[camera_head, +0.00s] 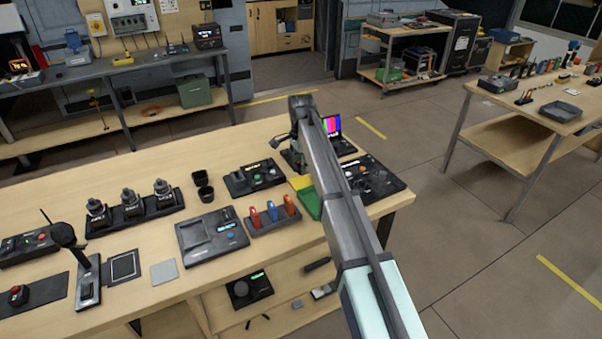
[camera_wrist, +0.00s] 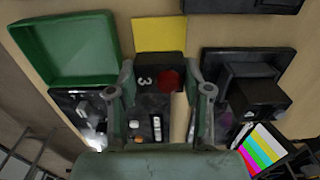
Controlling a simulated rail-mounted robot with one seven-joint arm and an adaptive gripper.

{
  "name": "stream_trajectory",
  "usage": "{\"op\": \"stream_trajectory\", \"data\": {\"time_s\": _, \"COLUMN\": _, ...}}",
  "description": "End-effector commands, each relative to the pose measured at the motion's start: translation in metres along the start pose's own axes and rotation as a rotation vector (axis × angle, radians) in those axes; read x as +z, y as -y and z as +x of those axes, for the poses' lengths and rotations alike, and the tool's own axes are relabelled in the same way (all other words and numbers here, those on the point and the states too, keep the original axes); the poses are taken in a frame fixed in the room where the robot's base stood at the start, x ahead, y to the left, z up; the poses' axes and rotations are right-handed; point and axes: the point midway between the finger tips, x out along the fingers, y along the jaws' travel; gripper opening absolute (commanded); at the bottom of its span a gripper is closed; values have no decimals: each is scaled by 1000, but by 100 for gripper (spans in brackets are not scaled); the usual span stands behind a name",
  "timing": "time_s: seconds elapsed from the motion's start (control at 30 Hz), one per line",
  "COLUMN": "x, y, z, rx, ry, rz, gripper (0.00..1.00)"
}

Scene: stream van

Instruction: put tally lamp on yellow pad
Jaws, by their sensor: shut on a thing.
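The tally lamp (camera_wrist: 160,72), a dark block with a red dome and a white "3", is between the fingers of my gripper (camera_wrist: 161,78) in the wrist view. My gripper is shut on it. The yellow pad (camera_wrist: 159,34) lies just beyond the lamp in that view, and the lamp covers the pad's lower edge. I cannot tell the lamp's height over the bench. In the head view the yellow pad (camera_head: 299,182) shows as a small piece left of my arm. The lamp cannot be made out there.
An open green tray (camera_wrist: 65,48) sits left of the pad; it also shows in the head view (camera_head: 308,203). A dark control panel (camera_head: 378,182) lies under my arm's right side. A colour-bar screen (camera_wrist: 265,148) and a dark device (camera_wrist: 240,85) stand to the right.

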Motion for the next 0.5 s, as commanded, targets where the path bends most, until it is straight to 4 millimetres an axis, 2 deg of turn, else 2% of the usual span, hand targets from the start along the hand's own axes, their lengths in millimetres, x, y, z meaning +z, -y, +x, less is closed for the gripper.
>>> {"op": "stream_trajectory", "data": {"time_s": 0.17, "x": 0, "y": 0, "z": 8, "rx": 0, "ry": 0, "rz": 0, "gripper": 13}}
{"op": "stream_trajectory", "data": {"time_s": 0.5, "x": 0, "y": 0, "z": 46, "rx": 1, "ry": 0, "rz": 0, "gripper": 13}}
